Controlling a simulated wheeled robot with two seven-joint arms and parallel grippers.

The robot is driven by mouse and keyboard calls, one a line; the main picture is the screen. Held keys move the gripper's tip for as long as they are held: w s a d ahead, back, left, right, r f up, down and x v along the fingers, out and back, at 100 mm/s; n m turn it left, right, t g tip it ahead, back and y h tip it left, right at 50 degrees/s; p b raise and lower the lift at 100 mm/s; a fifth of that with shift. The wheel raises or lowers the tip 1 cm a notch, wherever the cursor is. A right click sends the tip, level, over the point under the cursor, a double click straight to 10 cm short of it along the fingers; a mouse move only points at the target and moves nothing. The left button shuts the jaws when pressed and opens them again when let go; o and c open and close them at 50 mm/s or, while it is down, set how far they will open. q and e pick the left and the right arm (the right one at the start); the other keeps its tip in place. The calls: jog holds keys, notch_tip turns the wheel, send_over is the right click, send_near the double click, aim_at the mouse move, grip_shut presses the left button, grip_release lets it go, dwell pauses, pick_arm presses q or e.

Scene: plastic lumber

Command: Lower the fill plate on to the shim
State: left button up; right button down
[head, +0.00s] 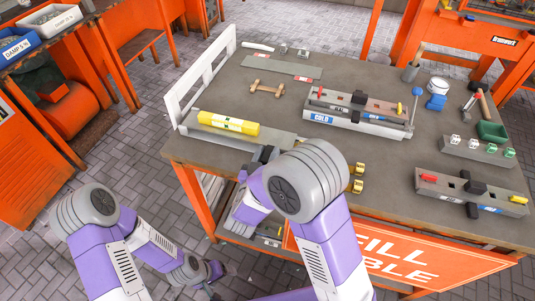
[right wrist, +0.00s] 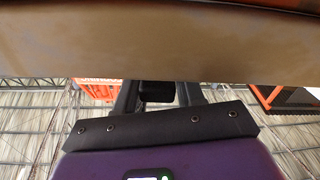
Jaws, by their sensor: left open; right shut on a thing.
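A long grey slab (head: 284,141), which may be the fill plate, lies or is held at the table's front left, with a yellow cylinder (head: 228,124) on or just behind it. My right gripper (head: 264,154) is at the slab's front edge, partly hidden by my own arm. In the right wrist view its fingers (right wrist: 157,95) are shut around a small dark piece below a broad brown-grey surface (right wrist: 150,45). I cannot tell whether the slab touches anything beneath it. I cannot pick out the shim for certain. My left gripper (head: 212,280) is open, low beside the table.
A white frame (head: 203,82) stands along the table's left edge. A thin grey strip (head: 281,68) lies at the back. A fixture labelled COLD (head: 350,122) and another fixture (head: 470,193) stand to the right. Brass pieces (head: 356,178) sit at the front edge.

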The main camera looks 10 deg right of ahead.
jog(key=shift+s+d+f, duration=0.1)
jog(key=shift+d+f, duration=0.05)
jog(key=c, duration=0.8)
grip_release()
jog(key=shift+s, duration=0.1)
jog(key=p+v, duration=0.1)
jog(key=v, duration=0.6)
jog(key=shift+s, duration=0.2)
